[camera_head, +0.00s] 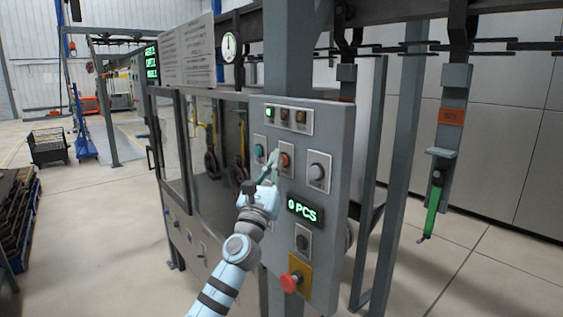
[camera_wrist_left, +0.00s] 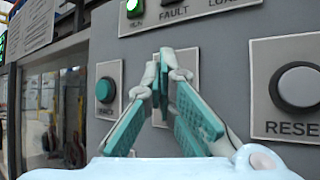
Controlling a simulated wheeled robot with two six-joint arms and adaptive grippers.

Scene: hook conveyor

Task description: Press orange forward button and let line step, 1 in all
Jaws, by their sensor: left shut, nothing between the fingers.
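The orange button (camera_head: 285,160) sits on a pale plate in the middle row of the grey control panel (camera_head: 335,125). My left gripper (camera_head: 273,156) is shut and empty, its fingertips just left of the orange button in the head view. In the left wrist view the shut fingertips (camera_wrist_left: 166,58) are in front of the middle plate (camera_wrist_left: 184,60), and the orange button is hidden behind them. I cannot tell whether the fingertips touch it. The counter display (camera_head: 305,211) reads 0 PCS. My right gripper is in neither view.
A green button (camera_wrist_left: 105,90) is left of the fingers and a grey RESET button (camera_wrist_left: 299,87) is right. A red emergency knob (camera_head: 290,282) is low on the panel. A green-handled tool (camera_head: 432,212) hangs from the overhead line at the right. The RUN lamp (camera_head: 270,113) is lit green.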

